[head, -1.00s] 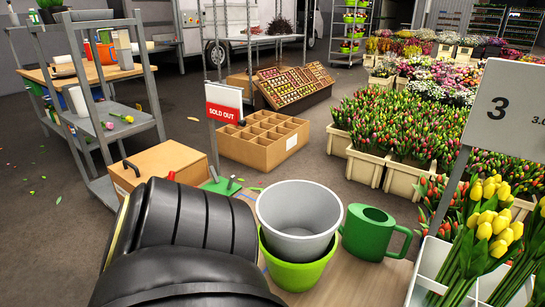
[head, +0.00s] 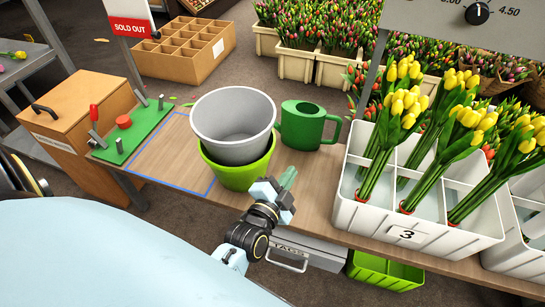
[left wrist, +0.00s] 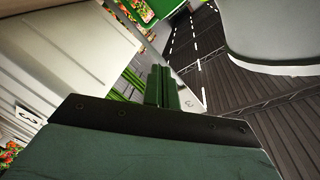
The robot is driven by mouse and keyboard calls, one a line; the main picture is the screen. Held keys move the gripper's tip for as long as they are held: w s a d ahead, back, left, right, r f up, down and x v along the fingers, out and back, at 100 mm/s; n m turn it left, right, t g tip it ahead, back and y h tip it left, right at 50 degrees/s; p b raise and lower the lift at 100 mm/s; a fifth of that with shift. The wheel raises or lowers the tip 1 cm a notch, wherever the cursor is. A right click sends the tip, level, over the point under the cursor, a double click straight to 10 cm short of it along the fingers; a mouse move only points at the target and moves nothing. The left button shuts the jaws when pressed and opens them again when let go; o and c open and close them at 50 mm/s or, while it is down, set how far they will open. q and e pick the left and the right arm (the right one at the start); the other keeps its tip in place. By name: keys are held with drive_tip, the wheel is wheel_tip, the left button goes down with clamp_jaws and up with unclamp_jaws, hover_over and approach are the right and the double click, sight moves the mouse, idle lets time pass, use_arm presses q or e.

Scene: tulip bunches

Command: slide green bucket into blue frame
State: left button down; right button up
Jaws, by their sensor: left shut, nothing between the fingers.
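The green bucket (head: 238,172) stands upright on the wooden table, with a grey bucket (head: 234,126) nested in it. The blue frame (head: 168,183) is a thin outline on the tabletop to its left. The bucket's base appears at or just outside the frame's right edge, part of which it hides. My left gripper (head: 287,178) is shut and empty, low and close to the bucket's right side. I cannot tell whether it touches. In the left wrist view its fingers (left wrist: 162,86) are together. My right gripper is not in view.
A green watering can (head: 303,125) stands behind the gripper. A white crate (head: 410,215) of yellow tulips is to the right. A green board (head: 130,135) with a red lever and button lies left of the frame. The framed tabletop is bare.

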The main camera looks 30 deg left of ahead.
use_arm(q)
wheel_tip(320, 180, down, 7)
drive_tip(key=s+m+y+p, duration=0.1)
drive_tip(key=s+m+y, duration=0.1)
drive_tip(key=m+y, duration=0.3)
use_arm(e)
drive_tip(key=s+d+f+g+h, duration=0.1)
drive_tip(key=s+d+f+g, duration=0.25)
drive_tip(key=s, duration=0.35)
use_arm(q)
drive_tip(key=w+a+n+b, duration=0.1)
drive_tip(key=w+a+b, duration=0.3)
drive_tip(key=w+a, duration=0.4)
drive_tip(key=shift+g+y, duration=0.4)
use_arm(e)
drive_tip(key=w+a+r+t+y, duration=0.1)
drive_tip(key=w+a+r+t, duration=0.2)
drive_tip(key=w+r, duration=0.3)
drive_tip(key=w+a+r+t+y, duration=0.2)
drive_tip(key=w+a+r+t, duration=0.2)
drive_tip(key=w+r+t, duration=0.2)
use_arm(q)
drive_tip(key=shift+w+a+r, duration=0.1)
drive_tip(key=shift+a, duration=0.1)
